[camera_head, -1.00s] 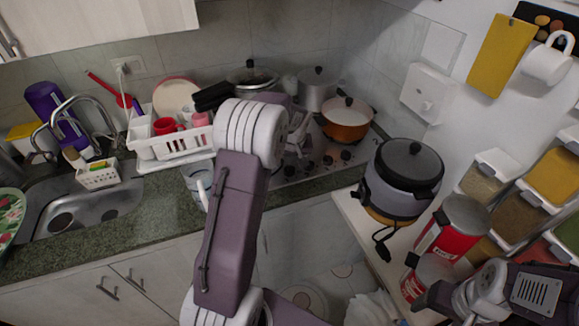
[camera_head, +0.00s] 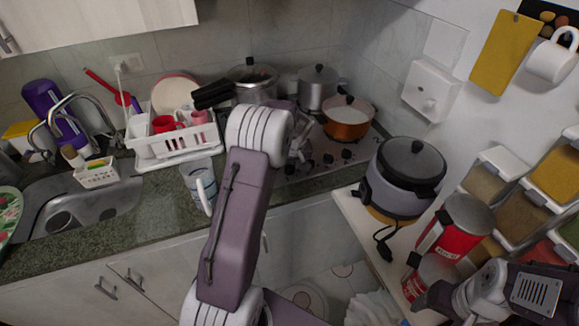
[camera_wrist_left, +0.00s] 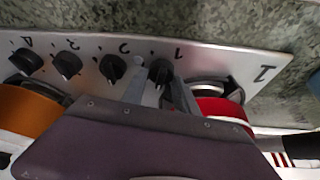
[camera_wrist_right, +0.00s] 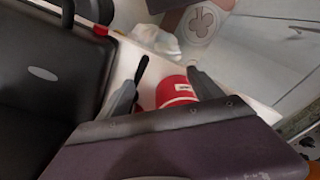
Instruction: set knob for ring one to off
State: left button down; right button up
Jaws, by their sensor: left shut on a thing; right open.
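The stove panel in the left wrist view (camera_wrist_left: 225,58) carries a row of black knobs. The knob for ring one (camera_wrist_left: 160,72), beside the mark 1, is at the right end of the row. My left gripper (camera_wrist_left: 160,90) is shut on this knob, with one finger on each side. The knob's exact pointer angle is hard to tell. In the head view the left gripper (camera_head: 299,150) is at the stove front, partly hidden by my arm. My right gripper (camera_wrist_right: 163,92) is open, with a red can (camera_wrist_right: 176,91) seen between its fingers.
A rice cooker (camera_head: 405,180) stands on the right counter, near a red canister (camera_head: 462,228). A glass mug (camera_head: 198,183) stands left of my left arm.

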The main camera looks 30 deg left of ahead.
pick_arm(q)
jog(key=shift+n+g+y+b, duration=0.3)
jog(key=shift+n+y+b, duration=0.15)
jog(key=shift+n, duration=0.55)
jog(key=c, duration=0.9)
grip_release()
jog(key=shift+c, duration=0.2)
jog(key=v, duration=0.9)
